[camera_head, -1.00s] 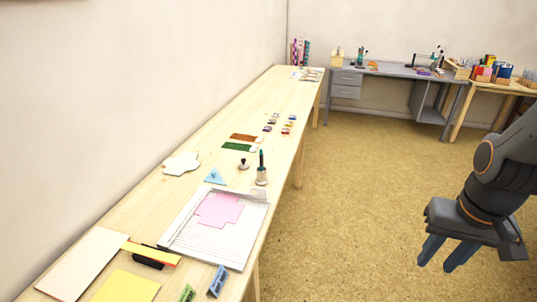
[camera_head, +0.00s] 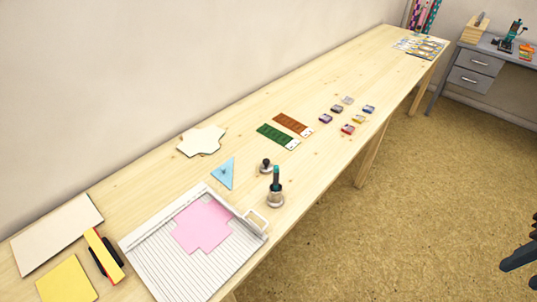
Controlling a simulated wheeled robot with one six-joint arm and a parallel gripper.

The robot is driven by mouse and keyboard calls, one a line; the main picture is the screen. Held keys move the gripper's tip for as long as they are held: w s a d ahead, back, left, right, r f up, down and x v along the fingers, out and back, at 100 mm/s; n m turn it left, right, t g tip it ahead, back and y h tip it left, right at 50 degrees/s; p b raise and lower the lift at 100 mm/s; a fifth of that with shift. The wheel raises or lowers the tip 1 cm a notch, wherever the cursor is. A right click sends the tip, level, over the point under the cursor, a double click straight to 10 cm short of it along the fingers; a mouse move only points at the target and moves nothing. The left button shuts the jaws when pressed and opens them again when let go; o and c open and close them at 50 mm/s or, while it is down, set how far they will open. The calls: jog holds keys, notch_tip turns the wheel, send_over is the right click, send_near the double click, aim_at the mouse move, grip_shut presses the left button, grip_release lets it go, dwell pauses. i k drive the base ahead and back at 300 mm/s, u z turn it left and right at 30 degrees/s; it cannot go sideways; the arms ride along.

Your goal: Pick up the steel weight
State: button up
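A small dark-knobbed piece on a round base (camera_head: 265,166) stands upright on the long wooden table; it may be the steel weight, but it is too small to be sure. Just in front of it stands a pale grey pot with a teal-handled tool (camera_head: 275,188). My gripper (camera_head: 525,266) is cut off at the right edge, over the floor and far from the table. Its dark blue fingers show apart with nothing visible between them.
A white gridded board (camera_head: 150,248) with pink card (camera_head: 203,224) lies in front. A grey desk (camera_head: 475,75) stands at the back right.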

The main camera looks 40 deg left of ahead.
aim_at(266, 167)
jog(key=u, duration=0.65)
jog(key=i, duration=0.9)
jog(key=u, duration=1.3)
jog(key=i, duration=0.4)
jog(key=u, duration=0.3)
